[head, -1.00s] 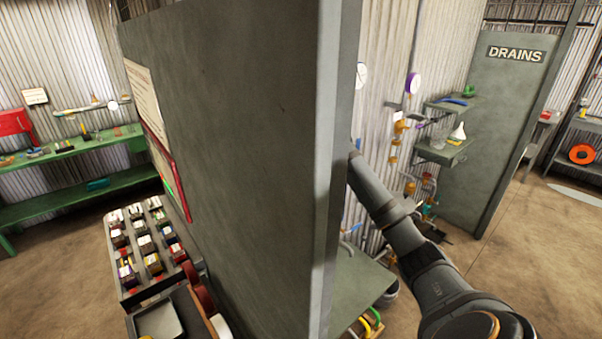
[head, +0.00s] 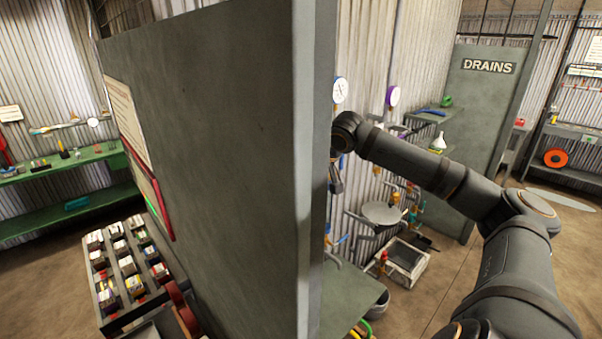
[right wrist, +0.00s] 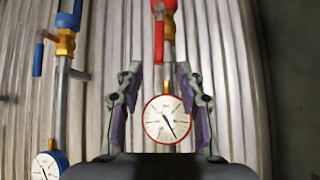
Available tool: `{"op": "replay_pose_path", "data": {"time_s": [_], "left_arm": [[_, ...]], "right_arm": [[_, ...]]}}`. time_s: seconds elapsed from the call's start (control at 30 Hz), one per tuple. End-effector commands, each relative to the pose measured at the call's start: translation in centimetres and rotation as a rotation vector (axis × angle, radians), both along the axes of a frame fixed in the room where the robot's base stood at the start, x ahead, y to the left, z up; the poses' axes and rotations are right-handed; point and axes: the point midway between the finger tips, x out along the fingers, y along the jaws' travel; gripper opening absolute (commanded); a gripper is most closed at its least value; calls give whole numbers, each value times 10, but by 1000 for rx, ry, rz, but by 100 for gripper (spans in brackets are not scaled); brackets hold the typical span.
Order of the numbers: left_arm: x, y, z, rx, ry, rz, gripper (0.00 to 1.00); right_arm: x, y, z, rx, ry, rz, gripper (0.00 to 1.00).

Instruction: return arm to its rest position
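My right arm (head: 430,170) comes in from the lower right of the head view and is bent. Its wrist end reaches the edge of the grey-green partition (head: 220,150), and the gripper is mostly hidden there. In the right wrist view my right gripper (right wrist: 158,80) is open, its two fingers apart with purple inner pads. A red-rimmed gauge (right wrist: 166,119) shows between the fingers, below a pipe with a red lever (right wrist: 159,35). I see nothing held; whether the fingers touch the gauge cannot be told. My left gripper is not in view.
The partition stands close in front, beside the arm. A blue-rimmed gauge (right wrist: 47,166) and a blue-handled valve (right wrist: 38,58) are left in the wrist view. A round plate (head: 382,213) and a crate (head: 404,262) lie beyond the arm. Open floor (head: 480,285) is at right.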

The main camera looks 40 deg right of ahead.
Motion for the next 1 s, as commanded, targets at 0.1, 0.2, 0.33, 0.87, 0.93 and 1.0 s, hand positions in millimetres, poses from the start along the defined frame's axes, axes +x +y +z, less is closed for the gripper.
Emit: {"op": "replay_pose_path", "data": {"time_s": [0.1,0.2,0.33,0.87,0.93,1.0], "left_arm": [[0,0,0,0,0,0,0],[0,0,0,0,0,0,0],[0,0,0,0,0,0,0],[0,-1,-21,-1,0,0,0],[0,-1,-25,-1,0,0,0],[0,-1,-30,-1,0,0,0]], "right_arm": [[0,1,0,2,1,0,38],[0,0,0,2,1,0,38],[0,0,0,1,1,-1,38],[35,-70,-130,53,-46,-108,38],[35,-89,-180,51,-40,-142,38],[30,-105,-231,41,-25,-172,38]]}}
